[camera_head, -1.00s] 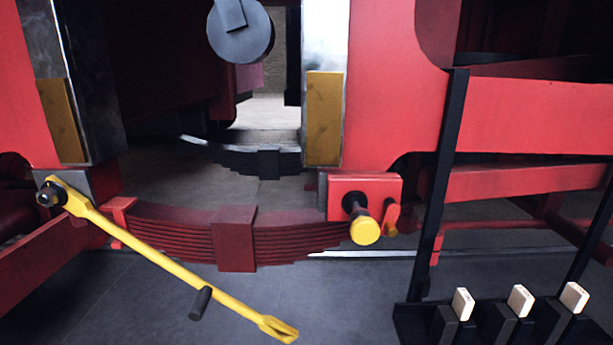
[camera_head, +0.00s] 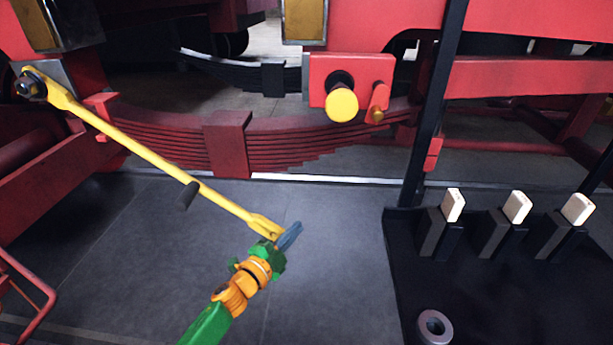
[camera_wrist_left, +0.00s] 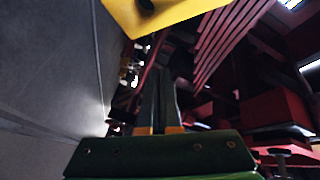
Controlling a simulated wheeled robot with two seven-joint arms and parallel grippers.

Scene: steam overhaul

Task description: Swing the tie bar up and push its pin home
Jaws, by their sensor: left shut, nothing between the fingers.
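The yellow tie bar (camera_head: 150,155) slopes down to the right from its pivot (camera_head: 30,86) at the left. A dark handle (camera_head: 188,195) sticks out from it. Its forked free end (camera_head: 264,227) is low, in front of the leaf spring. The pin (camera_head: 341,105), with a round yellow head, sticks out of a red bracket (camera_head: 322,72) up and right of the bar's end. My left gripper (camera_head: 290,236) is shut and empty at the forked end; I cannot tell whether they touch. In the left wrist view, the fingers (camera_wrist_left: 160,100) are together and yellow metal (camera_wrist_left: 165,14) shows above them.
The red leaf spring (camera_head: 230,143) lies behind the bar. A small orange-red peg (camera_head: 378,102) sits right of the pin. Floor left of the stand is clear.

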